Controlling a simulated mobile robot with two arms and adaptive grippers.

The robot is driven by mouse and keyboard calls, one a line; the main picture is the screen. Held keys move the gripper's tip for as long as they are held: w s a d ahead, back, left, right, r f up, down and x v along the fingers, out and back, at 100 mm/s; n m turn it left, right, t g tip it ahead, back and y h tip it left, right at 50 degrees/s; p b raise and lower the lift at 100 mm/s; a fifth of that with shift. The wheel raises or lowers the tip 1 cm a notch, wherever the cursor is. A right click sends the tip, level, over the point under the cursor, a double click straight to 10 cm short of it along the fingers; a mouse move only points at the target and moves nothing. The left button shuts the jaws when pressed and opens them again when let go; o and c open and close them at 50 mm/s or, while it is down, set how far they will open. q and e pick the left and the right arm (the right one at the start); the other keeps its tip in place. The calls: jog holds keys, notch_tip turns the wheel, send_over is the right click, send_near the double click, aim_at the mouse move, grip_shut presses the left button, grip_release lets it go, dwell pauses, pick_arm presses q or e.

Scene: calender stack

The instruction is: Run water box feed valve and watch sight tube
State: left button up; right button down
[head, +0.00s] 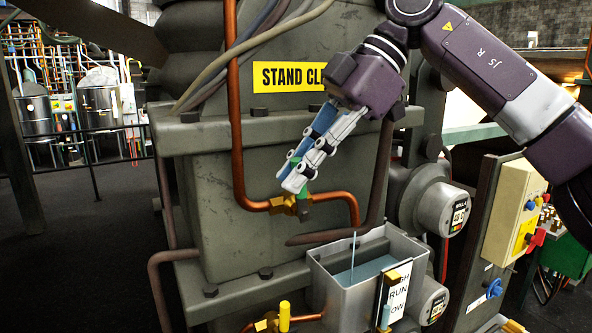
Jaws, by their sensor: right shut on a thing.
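My right gripper (292,182) reaches down from the upper right and is shut on the green handle (303,192) of the feed valve; its fingers hide part of the handle. The valve's brass body (290,205) sits in a copper pipe that bends down over the water box (341,297). A thin bluish stream (353,250) falls from the pipe end into the open grey box, where blue water (364,270) shows. The sight tube (385,315) is on the box's front beside a plate (398,290) reading "RUN"; its level is too small to read. My left gripper is out of view.
A second brass valve with a yellow handle (284,314) is at the bottom. A grey round housing (432,205) and a cream control box (513,210) stand to the right. A yellow "STAND CL" sign (287,77) is behind my gripper. Dark floor is open at left.

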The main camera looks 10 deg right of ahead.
jog(key=c, duration=2)
grip_release()
jog(key=shift+o, duration=0.2)
jog(key=v, duration=0.7)
jog(key=shift+r, duration=0.2)
jog(key=shift+d, duration=0.2)
